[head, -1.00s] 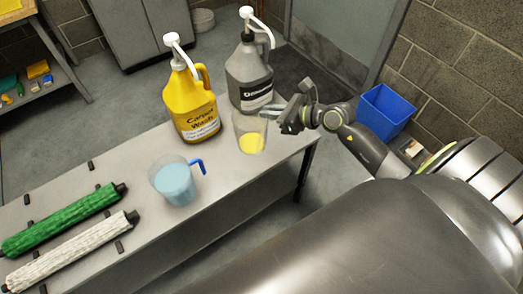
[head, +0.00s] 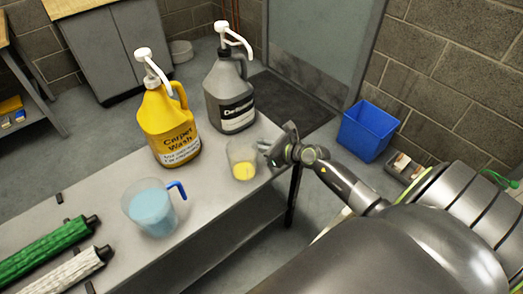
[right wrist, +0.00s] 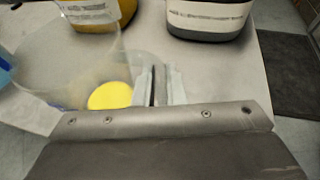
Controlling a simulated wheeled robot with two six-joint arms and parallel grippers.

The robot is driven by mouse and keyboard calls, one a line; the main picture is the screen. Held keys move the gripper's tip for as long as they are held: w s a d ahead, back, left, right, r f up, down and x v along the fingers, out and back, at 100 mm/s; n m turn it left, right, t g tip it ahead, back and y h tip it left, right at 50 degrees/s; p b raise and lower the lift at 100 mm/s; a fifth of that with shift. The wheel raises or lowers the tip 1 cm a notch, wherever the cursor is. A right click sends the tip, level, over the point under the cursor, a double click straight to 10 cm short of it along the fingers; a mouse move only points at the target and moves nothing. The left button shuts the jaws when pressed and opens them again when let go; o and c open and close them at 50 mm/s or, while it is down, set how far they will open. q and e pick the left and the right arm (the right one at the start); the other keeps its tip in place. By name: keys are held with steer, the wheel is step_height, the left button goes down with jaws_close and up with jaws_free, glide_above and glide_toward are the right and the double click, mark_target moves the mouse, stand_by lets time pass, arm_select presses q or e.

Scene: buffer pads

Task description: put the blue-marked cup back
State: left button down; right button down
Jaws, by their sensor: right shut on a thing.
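A clear cup (head: 240,151) with yellow at its bottom (head: 243,171) is at the right end of the grey table. My right gripper (head: 266,147) is shut on the cup at its right side. In the right wrist view the fingers (right wrist: 156,84) close beside the clear wall of the cup (right wrist: 65,45), and the yellow shows low inside it. I cannot tell whether the cup touches the table. A clear jug (head: 150,208) with pale blue liquid and a blue handle (head: 178,189) stands upright on the table, front left of the cup. My left gripper is out of view.
A yellow Carpet Wash bottle (head: 166,122) and a grey pump bottle (head: 229,96) stand behind the cup. Green (head: 42,250) and white (head: 70,270) rollers lie at the table's left. A blue bin (head: 368,128) is on the floor at right.

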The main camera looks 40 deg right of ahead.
steer(key=shift+f, duration=0.5)
steer(key=c, duration=1.5)
jaws_free()
steer(key=shift+f, duration=0.1)
steer(key=shift+s+r, duration=0.1)
steer(key=shift+r, duration=0.15)
steer(key=p+v, duration=0.1)
steer(key=v, duration=1)
steer(key=shift+s+d+r, duration=0.15)
steer(key=shift+s+d, duration=0.05)
steer(key=shift+s, duration=0.1)
